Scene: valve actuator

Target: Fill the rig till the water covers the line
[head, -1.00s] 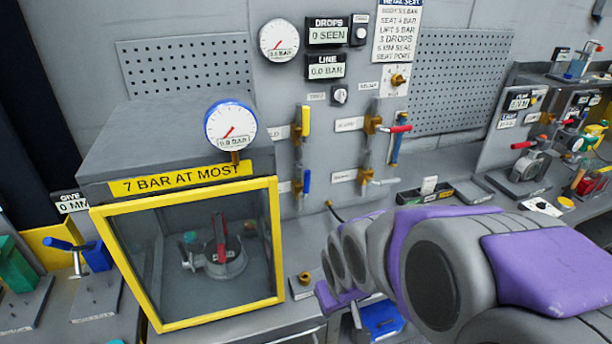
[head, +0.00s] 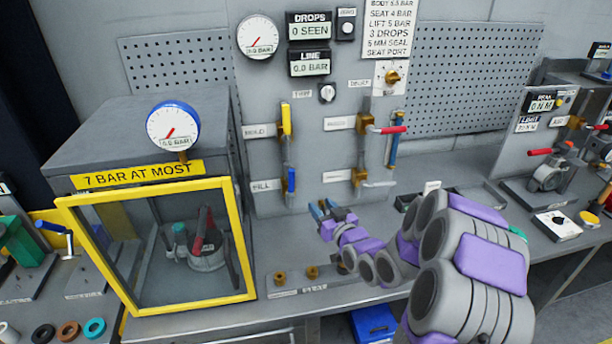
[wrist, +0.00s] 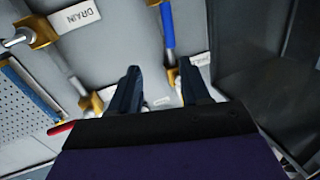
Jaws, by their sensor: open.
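The rig is a glass-fronted box with a yellow frame (head: 240,245), and a valve with a red handle (head: 203,232) stands inside it. No water or line can be made out through the glass. The blue fill handle (head: 291,180) points up on the panel right of the box; it also shows in the wrist view (wrist: 167,28). The drain valve's silver handle (head: 380,184) lies level, with its DRAIN label (wrist: 78,14) in the wrist view. My gripper (head: 326,208) is open and empty, below and right of the blue handle, apart from it.
The yellow handle (head: 286,118) stands upright above the blue one. A red handle (head: 392,130) lies level at right. The blue-rimmed gauge (head: 173,126) and line display (head: 315,64) read 0.0 bar. Brass fittings (head: 312,272) stand along the bench front.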

